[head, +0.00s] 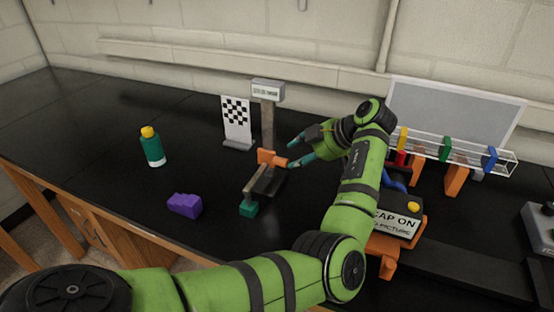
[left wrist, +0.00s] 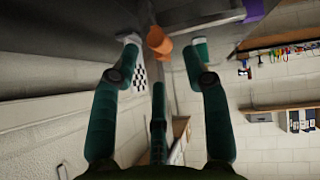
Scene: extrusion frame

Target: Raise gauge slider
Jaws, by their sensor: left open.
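The orange gauge slider (head: 271,158) sits low on an upright post (head: 268,120) topped by a small label sign (head: 267,91). A short orange knob points from it to the right. My left gripper (head: 291,154) is just right of the knob, with its teal fingers spread and pointing at it. In the left wrist view the orange knob (left wrist: 158,40) shows between the fingertips, nearer the left one. I cannot tell whether a finger touches it. The sign's text is too small to read. My right gripper is in neither view.
A checkered card (head: 237,118) stands left behind the post. A labelled box (head: 397,222) and clear rack (head: 455,155) stand right. The black bench's far left is clear.

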